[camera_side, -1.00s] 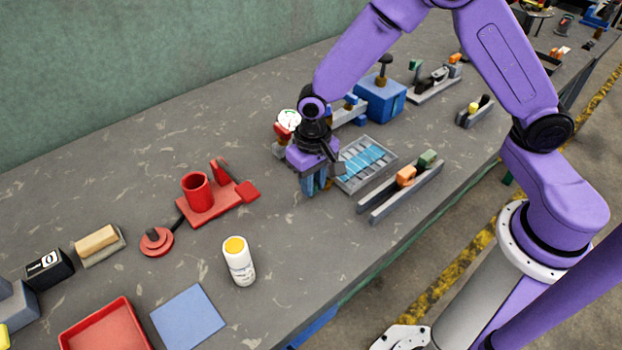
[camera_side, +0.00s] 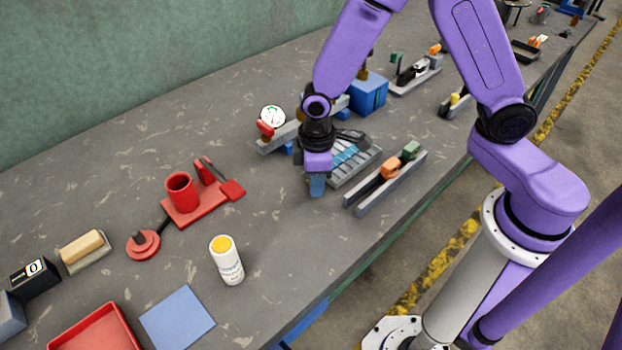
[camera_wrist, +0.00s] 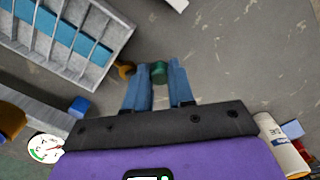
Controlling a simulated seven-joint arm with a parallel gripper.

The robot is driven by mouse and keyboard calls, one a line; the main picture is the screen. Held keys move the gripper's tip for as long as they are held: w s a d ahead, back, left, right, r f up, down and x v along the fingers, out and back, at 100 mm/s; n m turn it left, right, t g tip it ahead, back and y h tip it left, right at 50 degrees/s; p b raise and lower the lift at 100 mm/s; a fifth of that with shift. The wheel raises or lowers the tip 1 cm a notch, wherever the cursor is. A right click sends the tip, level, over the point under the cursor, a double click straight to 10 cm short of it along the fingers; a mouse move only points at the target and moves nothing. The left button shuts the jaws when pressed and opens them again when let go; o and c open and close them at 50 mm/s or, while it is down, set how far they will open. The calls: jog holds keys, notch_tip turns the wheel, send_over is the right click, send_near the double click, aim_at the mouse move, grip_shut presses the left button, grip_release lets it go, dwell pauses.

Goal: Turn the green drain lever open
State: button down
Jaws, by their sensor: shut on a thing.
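The green drain lever (camera_wrist: 158,72) shows in the wrist view as a small green grip, with a brass-coloured fitting (camera_wrist: 125,70) just left of it by the corner of a grey slatted tray with blue strips (camera_wrist: 122,42). My gripper (camera_wrist: 158,78) has its blue fingers on either side of the green grip and is shut on it. In the side view my gripper (camera_side: 317,186) points down near the tray's left end (camera_side: 372,165). There the fingers and wrist hide the lever, so its angle cannot be told from that view.
A grey rail with a round gauge (camera_side: 272,117) stands behind my gripper, with a blue box (camera_side: 368,95) beyond. A grey double rail (camera_side: 393,184) holding orange and green blocks lies to the right. A white bottle (camera_side: 228,265) and red fixture (camera_side: 205,205) stand left; bare bench lies between.

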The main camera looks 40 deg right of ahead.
jog(key=shift+s+d+n, duration=0.1)
jog(key=shift+d+n, duration=0.25)
jog(key=shift+n, duration=0.75)
jog(key=c, duration=1)
grip_release()
jog(key=shift+o, duration=0.2)
notch_tip(320, 180, up, 18)
jog(key=shift+f, duration=0.25)
jog(key=shift+d, duration=0.1)
jog(key=s+d+f, duration=0.1)
jog(key=s+d, duration=0.4)
jog(key=s, duration=0.5)
jog(key=s+d+f, duration=0.1)
jog(key=s+d, duration=0.3)
jog(key=s, duration=0.6)
jog(key=shift+d, duration=0.35)
